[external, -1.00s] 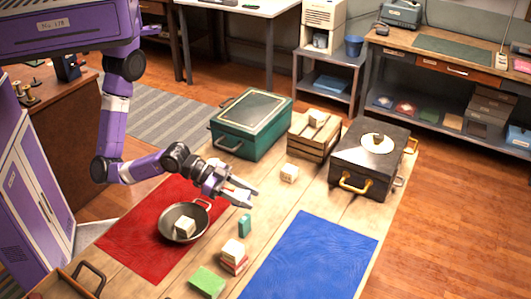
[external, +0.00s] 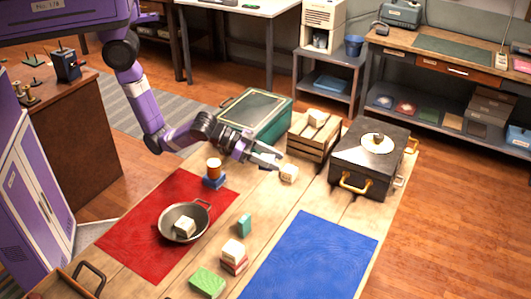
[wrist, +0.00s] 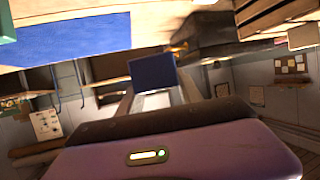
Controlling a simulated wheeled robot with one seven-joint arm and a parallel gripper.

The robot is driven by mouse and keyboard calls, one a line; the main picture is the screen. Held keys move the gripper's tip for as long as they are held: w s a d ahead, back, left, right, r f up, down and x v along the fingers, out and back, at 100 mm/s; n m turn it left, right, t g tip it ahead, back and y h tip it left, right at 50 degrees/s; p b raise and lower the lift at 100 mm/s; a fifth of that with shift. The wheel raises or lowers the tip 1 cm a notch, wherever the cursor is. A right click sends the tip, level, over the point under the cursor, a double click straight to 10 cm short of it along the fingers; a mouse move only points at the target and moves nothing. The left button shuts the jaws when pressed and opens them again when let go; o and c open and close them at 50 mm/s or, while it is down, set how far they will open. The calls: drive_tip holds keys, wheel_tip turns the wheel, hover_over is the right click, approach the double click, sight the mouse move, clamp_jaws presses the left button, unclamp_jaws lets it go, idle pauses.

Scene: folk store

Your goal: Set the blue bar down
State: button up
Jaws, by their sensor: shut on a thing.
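The blue bar (wrist: 153,75) is between the two fingers of my gripper (wrist: 155,98) in the wrist view, with its dark blue face towards the camera. In the external view my gripper (external: 270,160) hangs above the wooden table, close to a cream block (external: 289,173) and in front of the green case. The bar is too small or hidden to make out there. My gripper is shut on the bar, which is held off the table.
A blue mat (external: 312,258) lies right. The green case (external: 243,132), a crate (external: 307,143) and a black case (external: 352,163) stand behind.

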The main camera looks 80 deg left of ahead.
drive_tip(key=w+r+n+t+y, duration=0.1)
drive_tip(key=w+r+n+y, duration=0.15)
drive_tip(key=w, duration=0.35)
drive_tip(key=w+r+n+y, duration=0.1)
drive_tip(key=w+r, duration=0.2)
drive_tip(key=w, duration=0.2)
drive_tip(key=r+n+y+b, duration=0.1)
drive_tip(key=n+y+b, duration=0.1)
drive_tip(key=y, duration=0.1)
hover_over(314, 203)
wheel_tip(314, 203, down, 20)
drive_tip(key=shift+w+a+r, duration=0.1)
drive_tip(key=o, duration=1.3)
drive_tip(key=shift+o, duration=0.2)
drive_tip(key=v, duration=1.2)
drive_tip(key=shift+a, duration=0.1)
